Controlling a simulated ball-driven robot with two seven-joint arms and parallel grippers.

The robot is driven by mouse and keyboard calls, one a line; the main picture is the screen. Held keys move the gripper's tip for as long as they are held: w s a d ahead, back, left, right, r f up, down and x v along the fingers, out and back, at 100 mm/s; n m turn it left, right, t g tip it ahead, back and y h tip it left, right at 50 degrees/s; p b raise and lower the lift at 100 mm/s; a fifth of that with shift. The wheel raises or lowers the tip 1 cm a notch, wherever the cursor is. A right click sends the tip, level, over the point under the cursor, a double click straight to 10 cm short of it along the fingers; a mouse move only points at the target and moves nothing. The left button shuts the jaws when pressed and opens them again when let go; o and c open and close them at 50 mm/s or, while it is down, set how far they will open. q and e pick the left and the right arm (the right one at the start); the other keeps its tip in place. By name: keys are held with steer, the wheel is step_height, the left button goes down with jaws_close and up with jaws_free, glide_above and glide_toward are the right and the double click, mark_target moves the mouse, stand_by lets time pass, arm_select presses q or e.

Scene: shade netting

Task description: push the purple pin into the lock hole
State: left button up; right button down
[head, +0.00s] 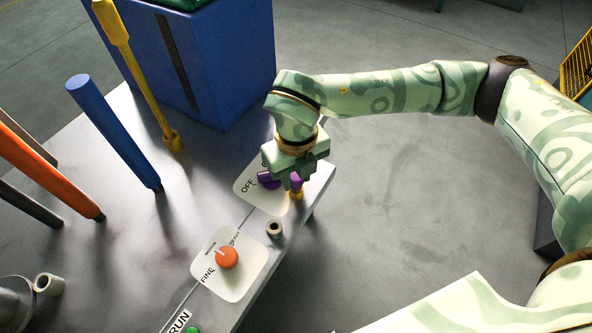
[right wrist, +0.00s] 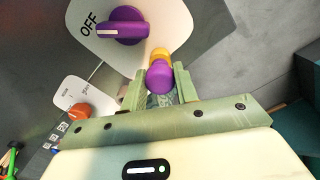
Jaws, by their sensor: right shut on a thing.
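The purple pin (right wrist: 159,77) is held between the fingers of my right gripper (right wrist: 159,82), which is shut on it. In the head view the pin (head: 296,181) shows just below the right gripper (head: 291,177), near the panel's right edge. A yellow collar (right wrist: 160,54), likely the lock's, lies directly beyond the pin in the wrist view; it also shows below the pin in the head view (head: 296,195). I cannot tell whether the pin's tip is inside it; the hole is hidden. My left gripper is not in view.
A purple knob (right wrist: 123,27) on a white OFF plate (head: 250,193) sits close beside the pin. A small grey ring (head: 274,228) and an orange knob (head: 227,257) are nearer on the bench. Blue (head: 113,130), yellow and orange rods stand at left. Floor right of the bench is clear.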

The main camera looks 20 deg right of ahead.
mark_target(296, 175)
steer(key=shift+f, duration=0.3)
steer(key=c, duration=1)
jaws_free()
arm_select(q)
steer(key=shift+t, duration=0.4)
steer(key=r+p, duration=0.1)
steer(key=p, duration=0.1)
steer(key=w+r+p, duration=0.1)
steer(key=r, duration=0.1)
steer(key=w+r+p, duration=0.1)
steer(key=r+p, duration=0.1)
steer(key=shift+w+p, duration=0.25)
steer(key=shift+p, duration=0.1)
arm_select(e)
step_height(296, 175, up, 16)
steer(key=shift+r, duration=0.15)
